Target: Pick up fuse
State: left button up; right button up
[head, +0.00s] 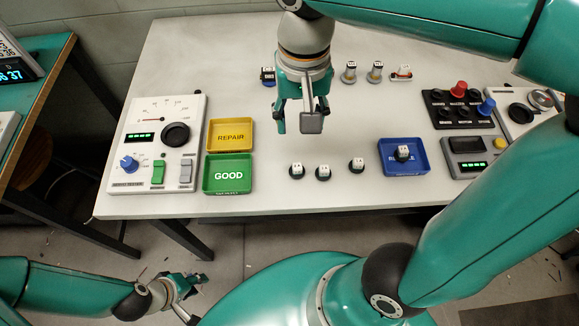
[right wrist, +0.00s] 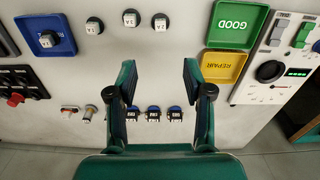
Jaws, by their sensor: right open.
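No part is clearly marked as the fuse. A small pale part with reddish ends (head: 401,73), at the back right of the bench, may be it; it also shows in the right wrist view (right wrist: 70,109). My right gripper (head: 297,116) is above the bench, left of that part. In the right wrist view the right gripper (right wrist: 158,78) is open, with nothing between its fingers. My left gripper (head: 186,288) is low at the lower left, off the bench; its jaws are too small to read.
Two metal cylinders (head: 375,71) stand beside the pale part. A row of blue parts (right wrist: 153,114) lies near my right gripper. Several white cubes (head: 323,172) stand in front. Yellow (head: 229,149), green (head: 229,188) and blue (head: 420,168) trays and a meter panel (head: 185,115) are around.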

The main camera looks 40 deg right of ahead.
aim_at(297, 166)
notch_tip(297, 166, down, 17)
jog(key=shift+w+r+b, duration=0.1)
jog(key=shift+b, duration=0.3)
jog(key=c, duration=0.6)
